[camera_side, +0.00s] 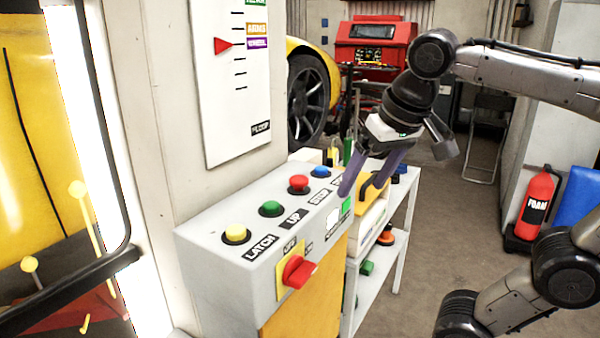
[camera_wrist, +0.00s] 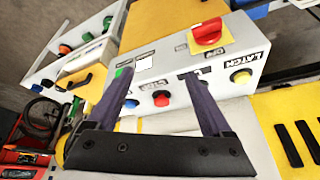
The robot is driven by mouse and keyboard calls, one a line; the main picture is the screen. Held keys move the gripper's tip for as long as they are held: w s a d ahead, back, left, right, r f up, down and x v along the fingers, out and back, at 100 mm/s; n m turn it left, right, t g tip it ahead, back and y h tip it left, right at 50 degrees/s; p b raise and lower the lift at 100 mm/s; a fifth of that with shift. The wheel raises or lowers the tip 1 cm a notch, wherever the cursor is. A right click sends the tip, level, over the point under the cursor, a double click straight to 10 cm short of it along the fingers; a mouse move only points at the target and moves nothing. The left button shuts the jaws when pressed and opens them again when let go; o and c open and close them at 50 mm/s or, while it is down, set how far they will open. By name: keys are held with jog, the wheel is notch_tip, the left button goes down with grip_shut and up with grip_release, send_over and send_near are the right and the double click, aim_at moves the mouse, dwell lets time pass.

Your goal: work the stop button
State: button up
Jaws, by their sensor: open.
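The red stop button (camera_side: 299,184) sits on the sloped top of a grey control box (camera_side: 215,240), third in a row, with a label beside it that looks like STOP. In the wrist view the red button (camera_wrist: 161,98) shows between my gripper's two fingers. My gripper (camera_side: 356,192) is open and empty; in the side view its fingers point down near the box's right end, to the right of the red button and apart from it. In the wrist view the fingertips (camera_wrist: 158,74) reach past the button in the picture.
A blue button (camera_side: 320,172) is right of the red one; green (camera_side: 270,208) and yellow (camera_side: 236,234) buttons are left. A red rotary switch (camera_side: 297,271) is on the front. A white shelf (camera_side: 398,240) stands beside the box, and a wall panel (camera_side: 232,120) rises behind.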

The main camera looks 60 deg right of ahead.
jog(key=w+d+r+m+h, duration=0.1)
jog(key=w+d+r+m, duration=0.15)
jog(key=w+r, duration=0.5)
jog(key=g, duration=0.1)
send_near(300, 178)
jog(key=shift+m, duration=0.35)
jog(key=x, duration=0.8)
jog(key=shift+w+a, duration=0.1)
grip_shut()
